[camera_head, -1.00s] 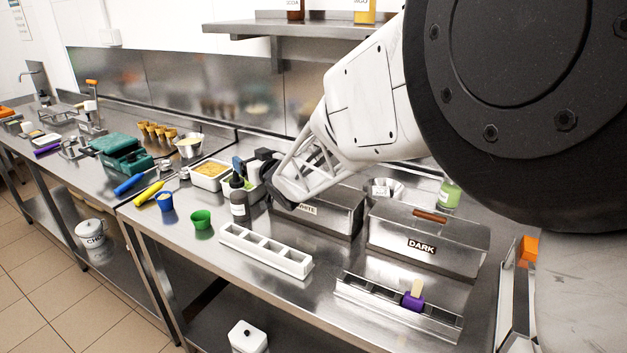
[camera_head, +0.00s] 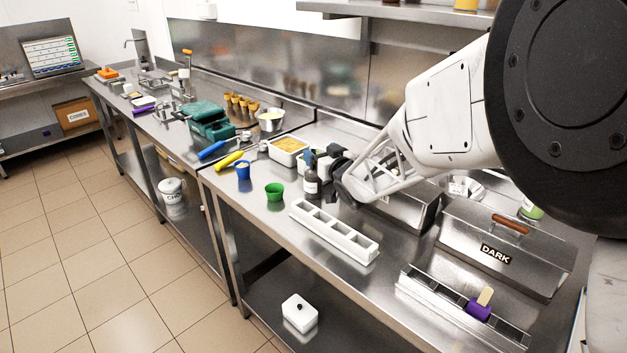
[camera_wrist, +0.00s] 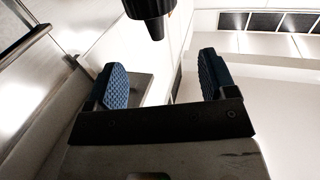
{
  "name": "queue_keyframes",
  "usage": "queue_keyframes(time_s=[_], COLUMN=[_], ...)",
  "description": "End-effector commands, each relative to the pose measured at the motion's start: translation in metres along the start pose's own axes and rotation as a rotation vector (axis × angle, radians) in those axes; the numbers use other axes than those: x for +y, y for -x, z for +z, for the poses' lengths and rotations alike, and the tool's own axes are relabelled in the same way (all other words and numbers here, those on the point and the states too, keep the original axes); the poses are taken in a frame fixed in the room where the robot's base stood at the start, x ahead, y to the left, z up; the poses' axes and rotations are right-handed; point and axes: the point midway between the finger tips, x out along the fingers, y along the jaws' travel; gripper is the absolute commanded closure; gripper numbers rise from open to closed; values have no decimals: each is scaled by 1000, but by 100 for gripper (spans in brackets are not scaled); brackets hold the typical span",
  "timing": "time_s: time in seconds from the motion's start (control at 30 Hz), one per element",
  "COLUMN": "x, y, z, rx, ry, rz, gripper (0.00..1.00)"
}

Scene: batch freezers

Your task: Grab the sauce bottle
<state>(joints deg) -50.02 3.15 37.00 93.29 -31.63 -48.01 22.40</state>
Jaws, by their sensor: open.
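The sauce bottle (camera_head: 312,183) is a small dark bottle with a pale label, standing upright on the steel counter in the head view. My gripper (camera_head: 316,158) is just behind and above it, with blue finger pads and a black body. In the wrist view my gripper (camera_wrist: 160,78) is open, its two blue pads wide apart with nothing between them. A black nozzle-like part (camera_wrist: 150,8), apparently the bottle's top, shows at the upper edge, beyond the fingertips. The rest of the bottle is out of that view.
A green cup (camera_head: 274,193) and a blue cup (camera_head: 243,171) stand left of the bottle. A white compartment tray (camera_head: 335,232) is in front. A yellow-filled pan (camera_head: 288,146) is behind left. Steel boxes, one marked DARK (camera_head: 500,250), stand right.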

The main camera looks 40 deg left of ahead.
Motion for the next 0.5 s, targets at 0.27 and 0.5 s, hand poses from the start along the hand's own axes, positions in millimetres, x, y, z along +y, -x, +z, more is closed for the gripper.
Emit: queue_keyframes(time_s=[0.27,0.5], x=[0,0], y=[0,0], z=[8,9], rx=[1,0], ry=[0,0], rz=[0,0], gripper=[22,22])
